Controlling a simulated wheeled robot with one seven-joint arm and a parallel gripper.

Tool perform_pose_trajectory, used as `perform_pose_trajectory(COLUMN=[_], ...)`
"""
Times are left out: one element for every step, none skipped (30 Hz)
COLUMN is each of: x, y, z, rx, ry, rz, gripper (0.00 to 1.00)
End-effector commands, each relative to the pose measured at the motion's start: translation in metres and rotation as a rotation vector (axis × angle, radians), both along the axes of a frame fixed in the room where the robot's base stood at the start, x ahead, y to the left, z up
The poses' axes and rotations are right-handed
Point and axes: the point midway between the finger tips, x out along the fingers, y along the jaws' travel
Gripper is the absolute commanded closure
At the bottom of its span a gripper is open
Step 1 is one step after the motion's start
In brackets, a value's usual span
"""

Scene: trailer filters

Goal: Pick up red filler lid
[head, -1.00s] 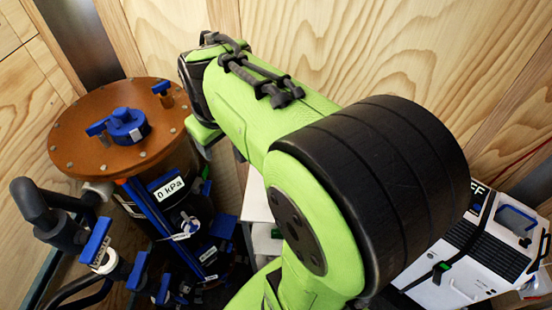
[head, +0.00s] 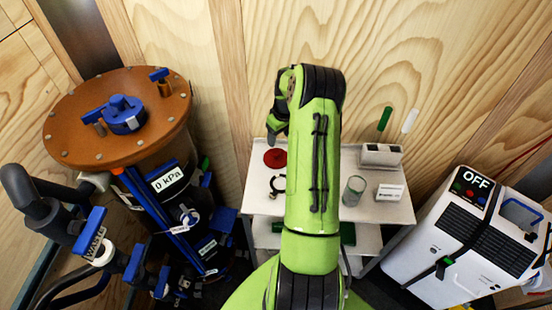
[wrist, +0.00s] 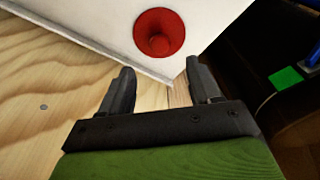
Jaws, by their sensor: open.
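The red filler lid (head: 275,158) is a round red disc lying at the left end of the white cart's top shelf (head: 262,203). In the wrist view the lid (wrist: 159,32) shows a raised knob at its centre, near the top of the picture. My gripper (wrist: 160,68) is open and empty, its two black fingers spread apart. The lid lies beyond the fingertips, not between them. In the head view my gripper (head: 273,139) hangs just above and beside the lid, and my arm hides the middle of the cart.
A black ring clamp (head: 279,186), a clear glass cylinder (head: 354,191), a white box (head: 390,192) and a holder (head: 381,155) stand on the cart. The orange-topped tank (head: 80,125) is at left, the white OFF machine (head: 470,240) at right. A wooden wall (head: 430,60) rises behind.

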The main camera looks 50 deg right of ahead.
Motion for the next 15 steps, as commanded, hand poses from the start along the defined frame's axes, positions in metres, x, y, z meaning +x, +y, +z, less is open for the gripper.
perform_pose_trajectory(x=[0.002,0.003,0.004,0.005,0.006,0.007,0.007,0.008,0.009,0.009,0.01,0.012,0.013,0.014,0.015], y=[0.001,0.001,0.0,0.0,0.0,0.0,0.0,0.0,0.0,0.0,-0.001,0.0,-0.001,-0.001,-0.001], z=[-0.015,-0.022,-0.03,-0.036,-0.04,-0.044,-0.047,-0.05,-0.055,-0.059,-0.065,-0.074,-0.079,-0.085,-0.091], rx=[0.004,0.004,0.003,0.002,0.002,0.001,0.001,0.001,0.002,0.002,0.002,0.003,0.003,0.002,0.002], ry=[0.002,0.002,0.002,0.001,0.001,-0.001,-0.001,0.0,0.0,0.001,0.001,0.001,0.001,0.002,0.001], rz=[0.001,0.001,-0.001,0.0,0.0,0.001,0.001,0.001,0.0,-0.001,-0.002,-0.001,0.0,-0.001,-0.001], gripper=[0.37,0.37,0.37,0.37,0.37,0.37,0.37,0.37,0.37,0.37,0.37,0.37,0.37,0.37,0.37])
